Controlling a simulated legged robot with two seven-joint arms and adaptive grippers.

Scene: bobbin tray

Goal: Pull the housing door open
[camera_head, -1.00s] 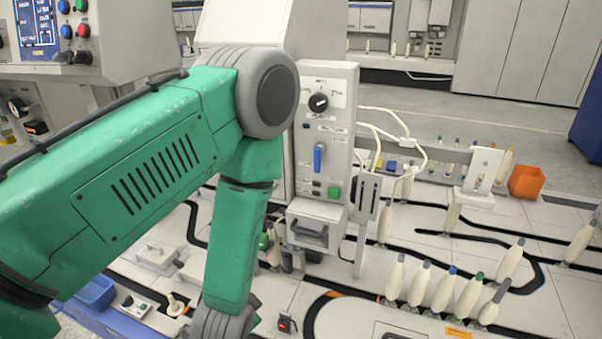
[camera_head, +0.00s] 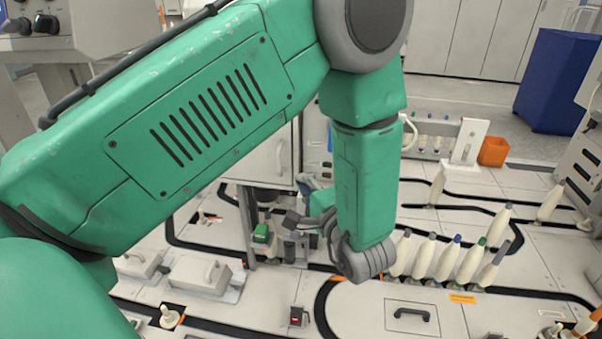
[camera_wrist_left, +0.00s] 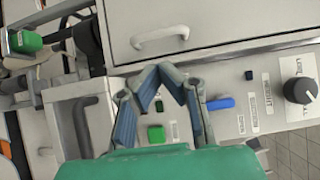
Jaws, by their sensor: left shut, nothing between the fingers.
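The housing door (camera_head: 255,165) is a pale panel with a light bar handle (camera_head: 281,156), partly hidden behind my left arm in the head view. In the left wrist view the door (camera_wrist_left: 225,20) fills the top and its handle (camera_wrist_left: 160,38) lies just beyond the fingertips. The door looks flush with its frame. My left gripper (camera_wrist_left: 160,70) is shut with nothing between its fingers. Its tips are below the handle in that picture, and I cannot tell whether they touch anything. In the head view the left gripper (camera_head: 304,187) is partly hidden by my forearm. My right gripper is out of view.
A control panel with a green button (camera_wrist_left: 156,134), a blue lever (camera_wrist_left: 221,103) and a black knob (camera_wrist_left: 299,90) lies by the fingers. A drawer-like box with a dark handle (camera_wrist_left: 84,125) is at left. Several bobbins (camera_head: 447,260) stand right of my forearm.

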